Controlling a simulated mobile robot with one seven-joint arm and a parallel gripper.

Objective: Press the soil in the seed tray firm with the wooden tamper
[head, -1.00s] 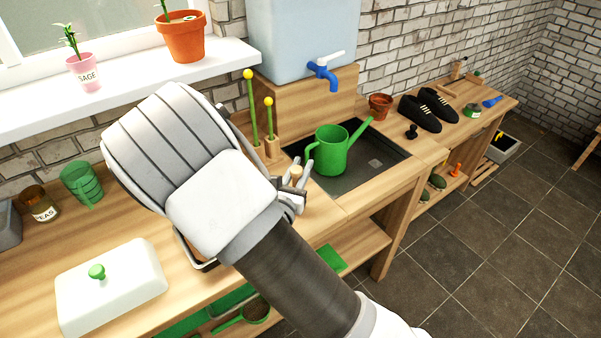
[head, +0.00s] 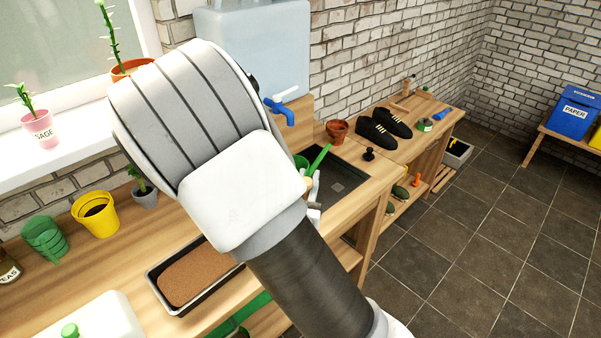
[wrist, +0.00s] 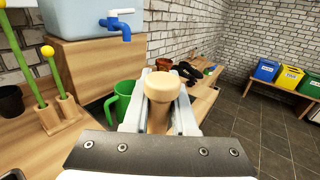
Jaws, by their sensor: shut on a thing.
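The seed tray (head: 213,294) is a black rectangular tray filled with brown soil (head: 198,274). It lies on the wooden bench, left of my forearm in the head view, partly covered by the arm. My gripper (wrist: 160,108) is shut on the wooden tamper (wrist: 161,87), whose pale round end stands up between the fingers in the wrist view. The tamper's lower part is hidden. In the head view my gripper (head: 314,188) is mostly hidden behind my wrist, near the sink and away from the tray.
A green watering can (wrist: 122,103) stands behind my gripper, in the sink (head: 345,172). A white lidded box (head: 100,320), yellow pot (head: 96,214) and green cup (head: 45,238) stand left of the tray. Black shoes (head: 385,128) and a terracotta pot (head: 337,131) are further right.

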